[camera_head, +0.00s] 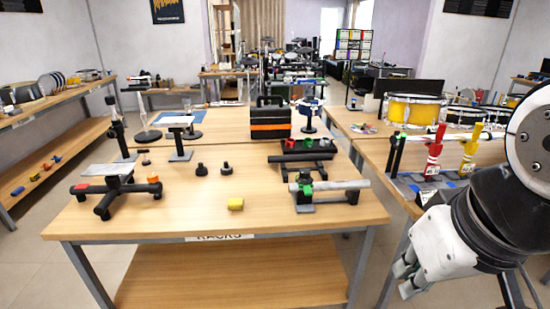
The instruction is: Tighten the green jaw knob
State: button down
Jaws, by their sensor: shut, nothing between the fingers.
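In the head view a small green knob (307,190) sits on a dark clamp-like fixture (304,207) at the front right of the near table. A grey bar (340,185) runs through this fixture. Another small green part (307,143) shows on a black rack (300,155) just behind; I cannot tell which green part is the jaw knob. My gripper (404,278) is at the lower right, beside the table and clear of both fixtures. Its fingers are shut and hold nothing. My arm covers the far right of the view.
The right table carries a red clamp (433,155), a yellow clamp (470,150) and drums.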

aim_at(305, 174)
jog(key=i, duration=1.2)
